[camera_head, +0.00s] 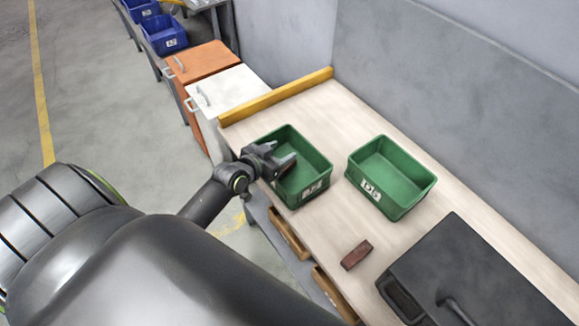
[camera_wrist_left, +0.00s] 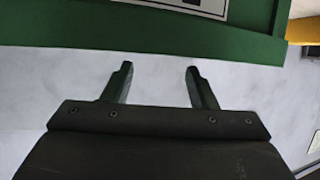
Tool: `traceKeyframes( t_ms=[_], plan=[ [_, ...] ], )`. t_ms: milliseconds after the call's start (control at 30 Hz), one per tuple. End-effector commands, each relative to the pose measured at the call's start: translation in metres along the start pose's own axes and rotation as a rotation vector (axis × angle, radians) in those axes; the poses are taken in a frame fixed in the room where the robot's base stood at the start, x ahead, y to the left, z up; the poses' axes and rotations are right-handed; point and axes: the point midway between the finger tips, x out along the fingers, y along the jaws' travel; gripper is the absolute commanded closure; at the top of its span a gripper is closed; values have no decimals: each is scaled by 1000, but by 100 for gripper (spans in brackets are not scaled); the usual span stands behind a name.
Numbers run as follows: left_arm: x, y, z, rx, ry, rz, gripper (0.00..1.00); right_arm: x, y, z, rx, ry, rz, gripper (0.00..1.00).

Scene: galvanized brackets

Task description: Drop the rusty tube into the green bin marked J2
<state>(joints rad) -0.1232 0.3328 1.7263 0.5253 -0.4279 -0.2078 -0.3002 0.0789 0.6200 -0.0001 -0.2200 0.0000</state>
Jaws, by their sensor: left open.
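The rusty tube (camera_head: 356,254) is a short reddish-brown piece lying on the pale bench, in front of the right green bin and apart from my gripper. The left green bin (camera_head: 318,190) has a white label that seems to read J2, though it is small. My left gripper (camera_head: 286,163) is open and overlaps this bin's left side in the head view; its exact height is unclear. In the left wrist view, the open jaws (camera_wrist_left: 160,76) have nothing between them, and a green bin wall (camera_wrist_left: 60,35) with a partly cut-off white label is beyond them. My right gripper is not in view.
A dark case (camera_head: 480,265) with a handle occupies the bench's lower right. A yellow strip (camera_head: 275,97) edges the bench's far end. Bare bench (camera_head: 335,215) lies between the bins and tube.

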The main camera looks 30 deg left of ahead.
Motion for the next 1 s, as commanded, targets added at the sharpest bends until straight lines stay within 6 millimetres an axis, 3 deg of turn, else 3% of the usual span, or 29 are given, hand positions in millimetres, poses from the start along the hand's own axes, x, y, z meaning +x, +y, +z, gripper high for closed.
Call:
traceKeyframes(
  t_ms=[600,800,1000],
  plan=[
    [-124,0,1,5,-3,0,48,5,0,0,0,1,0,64],
    [-148,0,0,2,-2,0,48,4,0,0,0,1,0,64],
    [-156,0,0,2,0,0,48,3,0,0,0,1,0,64]
  ],
)
